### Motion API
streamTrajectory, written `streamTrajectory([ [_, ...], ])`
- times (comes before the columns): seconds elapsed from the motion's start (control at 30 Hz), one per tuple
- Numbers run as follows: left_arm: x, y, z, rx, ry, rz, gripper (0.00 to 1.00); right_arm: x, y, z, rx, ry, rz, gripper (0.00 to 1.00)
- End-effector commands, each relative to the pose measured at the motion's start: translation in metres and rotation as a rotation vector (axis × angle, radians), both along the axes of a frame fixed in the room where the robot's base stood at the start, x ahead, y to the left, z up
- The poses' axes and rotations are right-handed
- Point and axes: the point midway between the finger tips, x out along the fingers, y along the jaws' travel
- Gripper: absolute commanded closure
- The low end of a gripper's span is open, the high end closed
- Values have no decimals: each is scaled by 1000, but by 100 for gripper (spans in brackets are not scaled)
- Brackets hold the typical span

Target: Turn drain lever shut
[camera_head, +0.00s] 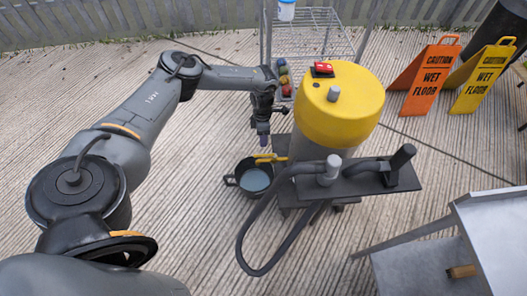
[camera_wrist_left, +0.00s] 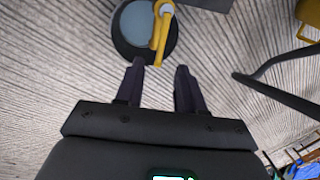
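The yellow drain lever (camera_head: 268,158) sticks out from the left side of the vacuum, above a black bucket. In the left wrist view the lever (camera_wrist_left: 158,42) is just beyond my fingertips, with its end pointing toward the gap between them. The vacuum has a yellow top (camera_head: 345,100) and stands on a dark base. The black bucket (camera_head: 231,181) holds bluish water and shows behind the lever in the wrist view (camera_wrist_left: 121,45). My left gripper (camera_head: 263,142) points down, a little above the lever. Its fingers (camera_wrist_left: 158,72) are apart with nothing between them. My right gripper is out of view.
A black hose (camera_head: 243,240) loops from the vacuum across the floor in front. A wire rack (camera_head: 315,35) with coloured balls stands behind. Orange (camera_head: 428,78) and yellow (camera_head: 483,80) wet-floor signs stand at the back right. A metal structure (camera_head: 420,270) is at lower right.

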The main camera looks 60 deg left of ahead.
Motion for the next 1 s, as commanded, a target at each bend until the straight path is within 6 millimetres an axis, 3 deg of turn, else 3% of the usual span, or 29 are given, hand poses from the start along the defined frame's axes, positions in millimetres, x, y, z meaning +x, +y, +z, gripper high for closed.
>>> streamTrajectory([
  [0.1, -2, -4, -26, -1, 2, -1, 62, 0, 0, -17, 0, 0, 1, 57],
  [0.4, -6, -11, -65, -1, 2, -1, 62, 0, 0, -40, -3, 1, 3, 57],
  [0.93, -7, -14, -76, -1, 0, 0, 62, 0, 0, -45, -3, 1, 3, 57],
  [1.0, -7, -14, -76, -1, 0, 0, 73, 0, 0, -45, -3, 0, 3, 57],
])
